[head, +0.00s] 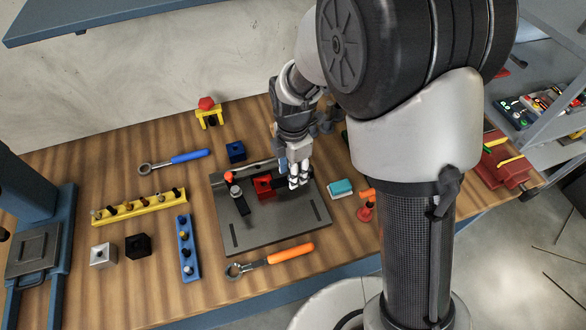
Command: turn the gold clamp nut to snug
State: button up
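A dark grey fixture plate (270,234) lies on the wooden bench. A red block (264,187) sits on it between dark clamp straps. The left strap (241,203) carries a light nut-like piece (236,191), and an orange-red knob (229,177) stands at its far end. My gripper (297,183) points down over the right strap (279,184), just right of the red block. Its pale fingers are close together at the strap's right end. I cannot make out a gold nut; the fingers cover that spot. Whether they grip anything is too small to tell.
An orange-handled wrench (289,253) lies along the plate's front edge. A teal-and-white block (341,188) and a red-orange piece (366,206) stand right of the plate. A blue-handled wrench (188,157), a yellow rack (139,206) and a blue rack (188,248) lie to the left.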

grip_shut()
jog(key=shift+m+p, duration=0.5)
jog(key=shift+m, duration=1.1)
jog(key=shift+o, duration=1)
grip_release()
